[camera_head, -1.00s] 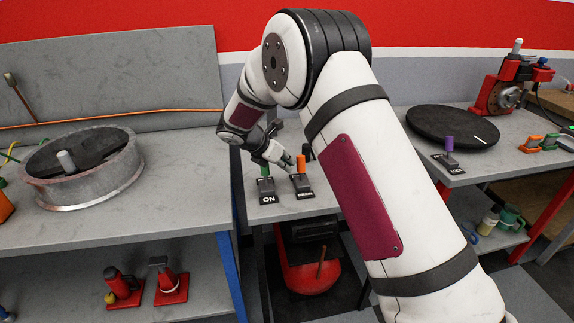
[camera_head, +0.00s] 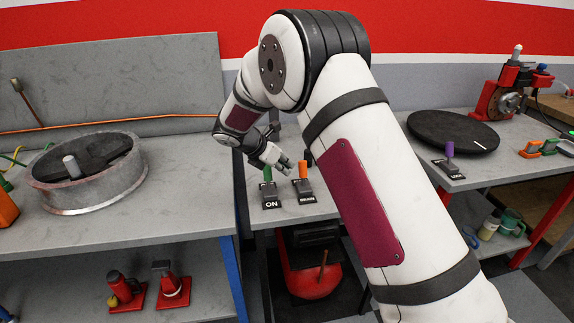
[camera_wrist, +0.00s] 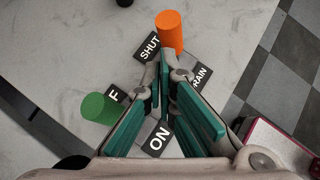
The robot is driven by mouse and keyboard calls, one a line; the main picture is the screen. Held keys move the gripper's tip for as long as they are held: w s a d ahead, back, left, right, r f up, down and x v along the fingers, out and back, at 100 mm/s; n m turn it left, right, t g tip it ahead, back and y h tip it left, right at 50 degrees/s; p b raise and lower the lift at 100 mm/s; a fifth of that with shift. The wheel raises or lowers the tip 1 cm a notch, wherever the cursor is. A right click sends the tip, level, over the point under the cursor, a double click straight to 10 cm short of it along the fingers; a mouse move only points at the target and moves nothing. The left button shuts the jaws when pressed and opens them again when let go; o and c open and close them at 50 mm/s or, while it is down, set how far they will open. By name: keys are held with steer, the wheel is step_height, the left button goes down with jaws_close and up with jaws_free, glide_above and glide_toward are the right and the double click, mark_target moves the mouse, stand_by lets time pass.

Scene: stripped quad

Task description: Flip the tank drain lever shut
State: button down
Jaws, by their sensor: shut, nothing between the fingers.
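The tank drain lever has an orange handle (camera_head: 304,171) on a dark base in the middle of the head view. In the wrist view its orange handle (camera_wrist: 171,32) stands at the top, with SHUT and partly hidden DRAIN labels at its base. I cannot tell for certain which way it leans. My gripper (camera_head: 288,166) is shut and empty, just left of the orange handle. In the wrist view the fingertips (camera_wrist: 172,68) are just below the handle, over its base; I cannot tell whether they touch.
A green-handled lever (camera_head: 268,174) labelled ON stands close left of the orange one; it also shows in the wrist view (camera_wrist: 99,107). A purple-handled lever (camera_head: 450,150) and a black turntable (camera_head: 430,128) are on the right bench. A round grey basin (camera_head: 120,187) is on the left bench.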

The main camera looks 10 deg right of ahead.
steer(key=w+v, duration=0.1)
steer(key=v, duration=1)
steer(key=shift+a, duration=0.55)
steer(key=shift+s+r, duration=0.1)
steer(key=s+d+r+m+y+p, duration=0.1)
steer(key=s+d+r+m, duration=0.35)
steer(key=s, duration=0.25)
steer(key=s+d+r+m+g+y+p, duration=0.1)
steer(key=s+d+r+m, duration=0.25)
steer(key=s+r, duration=0.35)
steer(key=s+d+r+m+y+p, duration=0.1)
steer(key=s+d+r+m, duration=0.35)
steer(key=s, duration=0.35)
steer(key=s+m+t+y+p, duration=0.1)
steer(key=s+m+y, duration=0.3)
steer(key=s+m, duration=0.8)
steer(key=shift+s+p, duration=0.85)
steer(key=shift+s, duration=4.85)
